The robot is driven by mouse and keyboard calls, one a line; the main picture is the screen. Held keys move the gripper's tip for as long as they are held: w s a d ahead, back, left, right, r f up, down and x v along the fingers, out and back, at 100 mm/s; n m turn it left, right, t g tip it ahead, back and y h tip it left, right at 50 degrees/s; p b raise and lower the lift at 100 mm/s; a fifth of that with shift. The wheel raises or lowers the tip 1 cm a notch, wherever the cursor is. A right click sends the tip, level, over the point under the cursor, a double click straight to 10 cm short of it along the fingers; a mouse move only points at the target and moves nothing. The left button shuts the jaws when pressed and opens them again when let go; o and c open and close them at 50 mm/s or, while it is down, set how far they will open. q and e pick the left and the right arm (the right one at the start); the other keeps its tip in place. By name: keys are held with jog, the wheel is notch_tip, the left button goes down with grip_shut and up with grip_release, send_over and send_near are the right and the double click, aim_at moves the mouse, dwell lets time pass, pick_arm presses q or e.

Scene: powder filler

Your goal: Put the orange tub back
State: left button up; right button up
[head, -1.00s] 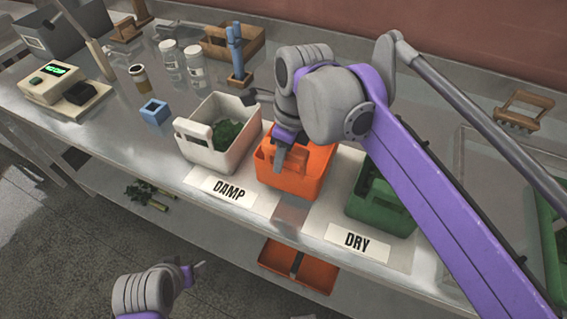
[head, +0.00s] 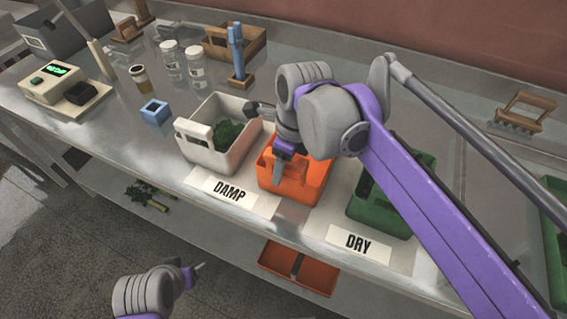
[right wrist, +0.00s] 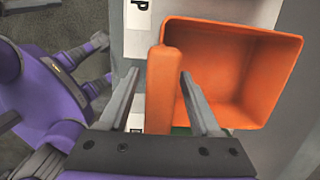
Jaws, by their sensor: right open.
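The orange tub (head: 305,188) stands on the metal bench between the white tub and the green tub, behind the gap between the DAMP and DRY labels. In the right wrist view the tub (right wrist: 235,75) looks empty, with its upright orange handle (right wrist: 162,90) along one side. My right gripper (head: 281,170) is open at the tub's front. In the right wrist view its two fingers (right wrist: 160,78) lie on either side of the handle, with gaps showing. My left gripper (head: 197,270) is low at the front, away from the bench; its jaw state is unclear.
The white tub (head: 240,152) with green leafy stuff stands left, behind the DAMP label (head: 229,191). The green tub (head: 392,208) stands right, behind the DRY label (head: 357,243). Another orange container (head: 318,275) sits below the bench. A blue block (head: 155,112) and jars stand further left.

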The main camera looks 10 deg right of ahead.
jog(key=r, duration=0.4)
jog(key=d+r+p, duration=0.1)
jog(key=r, duration=0.3)
jog(key=s+r, duration=0.1)
jog(key=r, duration=0.3)
jog(key=shift+d+r, duration=0.1)
jog(key=shift+d, duration=0.15)
